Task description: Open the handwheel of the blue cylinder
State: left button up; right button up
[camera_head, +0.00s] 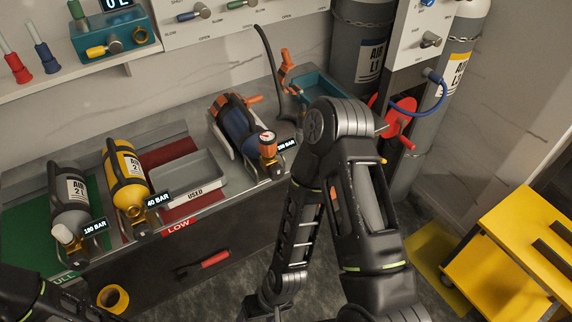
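The blue cylinder (239,128) lies tilted in a cradle on the bench, with dark bands around it. I cannot clearly make out the handwheel. My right arm stands folded in front of the bench, right of the blue cylinder, with its forearm hanging down. Its gripper is not in view. Only part of my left arm shows at the bottom left, without its gripper.
A yellow cylinder (125,176) and a grey cylinder (72,200) lie to the left. A grey "USED" tray (188,178) sits between yellow and blue. A yellow cart (515,250) stands right.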

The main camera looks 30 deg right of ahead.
aim_at(276, 172)
jog(key=z, duration=0.9)
